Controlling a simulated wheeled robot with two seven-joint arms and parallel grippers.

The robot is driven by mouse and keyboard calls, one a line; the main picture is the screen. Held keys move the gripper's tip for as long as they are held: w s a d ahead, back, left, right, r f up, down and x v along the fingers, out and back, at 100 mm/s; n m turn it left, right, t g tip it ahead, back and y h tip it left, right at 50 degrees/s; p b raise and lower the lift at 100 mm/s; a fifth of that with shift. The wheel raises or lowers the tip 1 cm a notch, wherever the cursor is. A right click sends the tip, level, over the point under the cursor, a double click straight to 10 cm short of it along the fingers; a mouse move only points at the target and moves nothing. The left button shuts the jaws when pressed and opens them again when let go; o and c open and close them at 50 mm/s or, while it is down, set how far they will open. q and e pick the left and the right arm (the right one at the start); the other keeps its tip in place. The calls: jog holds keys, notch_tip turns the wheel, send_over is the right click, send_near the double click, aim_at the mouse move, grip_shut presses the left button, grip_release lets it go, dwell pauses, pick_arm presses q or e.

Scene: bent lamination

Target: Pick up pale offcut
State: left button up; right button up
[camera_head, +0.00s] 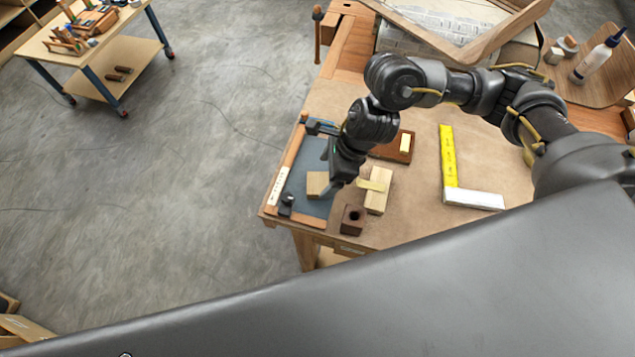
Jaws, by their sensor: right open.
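My right gripper (337,188) is open and points down over the left end of the bench. A tan wood block (316,184) lies on the blue-grey mat (312,206), close at the left of the fingers. A pale wood block (379,196) stands just right of the fingers, with a small pale strip (370,185) across it. A small pale-yellow piece (405,143) lies on a brown board farther back. I cannot tell for sure which of these is the pale offcut. The fingertips are partly hidden by the gripper body. My left gripper is not in view.
A dark brown block with a hole (353,219) stands near the front edge. A yellow and white square (447,160) lies on the bench (415,215) at the right. A white bottle (597,58) stands at the back right.

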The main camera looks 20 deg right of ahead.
aim_at(319, 182)
jog(key=shift+a+f+p, duration=0.15)
jog(key=shift+f+p, duration=0.2)
jog(key=p+x, duration=0.1)
jog(key=x, duration=0.2)
jog(key=shift+f, duration=0.3)
jog(key=shift+w+a+f, duration=0.15)
jog(key=shift+a+f, duration=0.05)
jog(key=shift+f, duration=0.2)
